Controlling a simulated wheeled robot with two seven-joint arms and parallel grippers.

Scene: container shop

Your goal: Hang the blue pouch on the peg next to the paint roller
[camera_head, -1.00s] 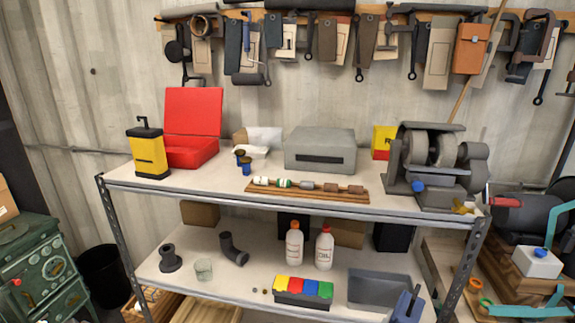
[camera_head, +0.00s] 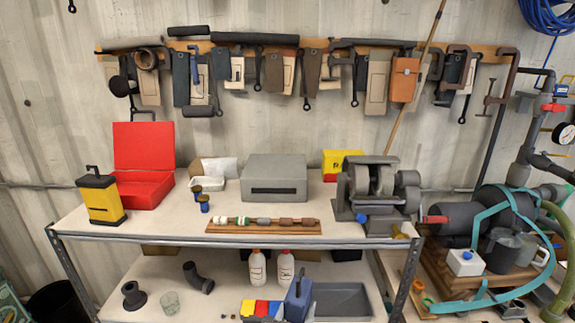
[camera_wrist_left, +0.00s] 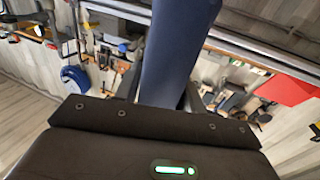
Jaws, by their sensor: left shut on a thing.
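The blue pouch (camera_head: 298,301) shows at the bottom edge of the head view, upright, in front of the lower shelf. In the left wrist view it is a long dark blue shape (camera_wrist_left: 172,55) running up from my left gripper (camera_wrist_left: 160,92), which is shut on it. The pouch hides part of the fingers there, and the gripper is not clear in the head view. The paint roller (camera_head: 197,112), with a blue handle, hangs on the wooden wall rail (camera_head: 292,41), left of centre. Hanging items crowd it on both sides; I cannot make out a bare peg. My right gripper is not in view.
The shelf top (camera_head: 140,222) below the rail carries a yellow container (camera_head: 101,202), an open red case (camera_head: 145,150), a grey box (camera_head: 273,178) and a bench grinder (camera_head: 372,190). A pole (camera_head: 415,78) leans on the wall. The wall between rail and shelf is mostly clear.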

